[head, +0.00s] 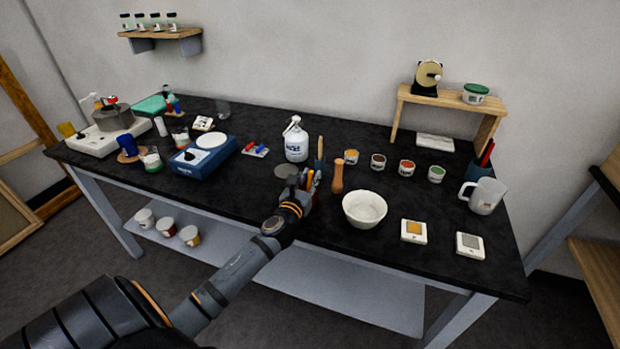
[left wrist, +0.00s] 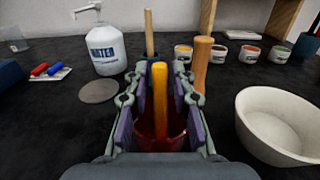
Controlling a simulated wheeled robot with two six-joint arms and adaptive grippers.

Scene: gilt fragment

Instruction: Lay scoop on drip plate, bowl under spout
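A yellow-handled scoop stands with its handle (left wrist: 160,95) between the fingers of my left gripper (left wrist: 158,100). A dark red part shows low between the pads; its lower end is hidden. Both pads appear spread, with gaps beside the handle. The white bowl (head: 365,210) is upright, right of the gripper. My right gripper is out of view.
A wooden pestle-like piece (head: 337,178) stands just right of the gripper, and a blue tool with a wooden handle (left wrist: 150,45) is behind it. Several small tubs (head: 378,162) line the right. A blue scale (head: 199,158) is left. Dark tabletop is clear around the plate.

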